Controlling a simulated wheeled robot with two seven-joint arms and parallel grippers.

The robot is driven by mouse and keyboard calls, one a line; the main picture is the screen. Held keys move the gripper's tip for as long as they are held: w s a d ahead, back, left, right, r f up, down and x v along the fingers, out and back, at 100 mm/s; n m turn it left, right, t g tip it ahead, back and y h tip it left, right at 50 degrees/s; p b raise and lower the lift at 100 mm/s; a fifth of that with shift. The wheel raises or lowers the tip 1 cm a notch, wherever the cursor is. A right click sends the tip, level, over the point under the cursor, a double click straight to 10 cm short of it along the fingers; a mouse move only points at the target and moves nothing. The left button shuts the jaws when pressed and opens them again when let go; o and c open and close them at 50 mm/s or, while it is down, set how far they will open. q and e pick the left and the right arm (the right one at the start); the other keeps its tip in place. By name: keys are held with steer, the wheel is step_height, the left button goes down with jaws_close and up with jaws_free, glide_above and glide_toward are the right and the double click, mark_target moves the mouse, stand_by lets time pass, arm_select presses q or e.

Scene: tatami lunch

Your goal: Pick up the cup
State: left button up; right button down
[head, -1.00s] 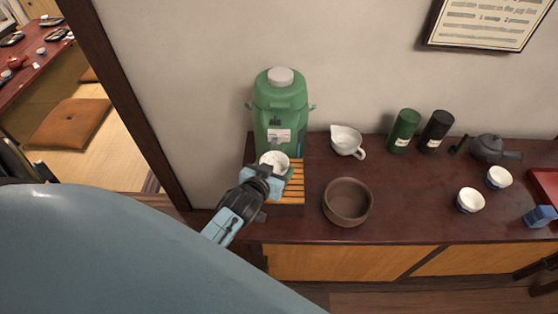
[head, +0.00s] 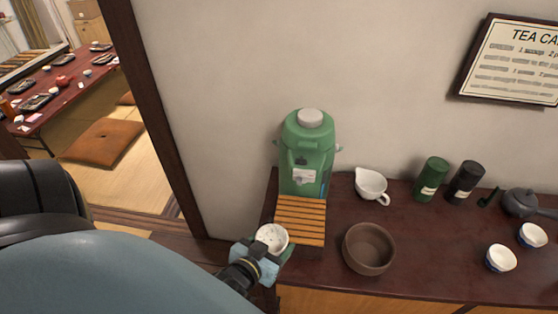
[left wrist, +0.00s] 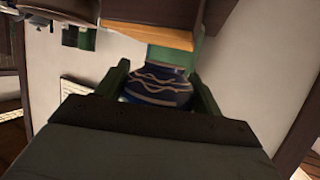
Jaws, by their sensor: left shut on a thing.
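The cup (head: 271,236) is small, with a white inside, and is held in my left gripper (head: 268,246) in the head view. In the left wrist view the cup's blue outside with pale wavy lines (left wrist: 158,84) shows between the two green fingers (left wrist: 160,92). The left gripper is shut on it, just left of and in front of the slatted wooden stand (head: 301,218), at the counter's left end. The cup looks roughly upright. My right gripper is not in view.
A green dispenser (head: 307,155) stands behind the slatted stand. A brown bowl (head: 368,248), a white spouted pitcher (head: 371,185), green (head: 431,179) and black canisters (head: 465,182), a dark teapot (head: 520,203) and two cups (head: 501,258) stand on the counter. A wooden post (head: 155,110) rises at left.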

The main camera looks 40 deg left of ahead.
arm_select(q)
steer(key=shift+s+d, duration=0.2)
steer(key=shift+s, duration=0.85)
stand_by(2.3)
